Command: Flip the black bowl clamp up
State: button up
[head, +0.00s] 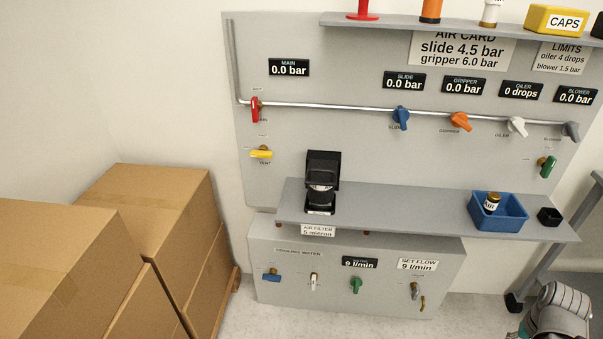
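The black bowl clamp (323,166) is on the air filter, which stands on the left part of the grey shelf. It shows as a dark block above a pale, ringed bowl part (320,196). A black base sits under this part, above the "AIR FILTER 5 micron" label. The dark parts blend together, so I cannot tell the clamp's exact position. Part of my arm shows at the bottom right corner, far from the filter. My gripper is not in view.
The grey shelf (400,208) also holds a blue bin (498,222) with a small jar, and a black cup (549,216). Valve handles and a pipe line the panel above. Cardboard boxes (150,215) stand at the left. The shelf middle is clear.

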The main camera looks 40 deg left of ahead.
aim_at(322, 166)
jog(key=u, duration=0.85)
jog(key=i, duration=0.45)
jog(key=u, duration=1.7)
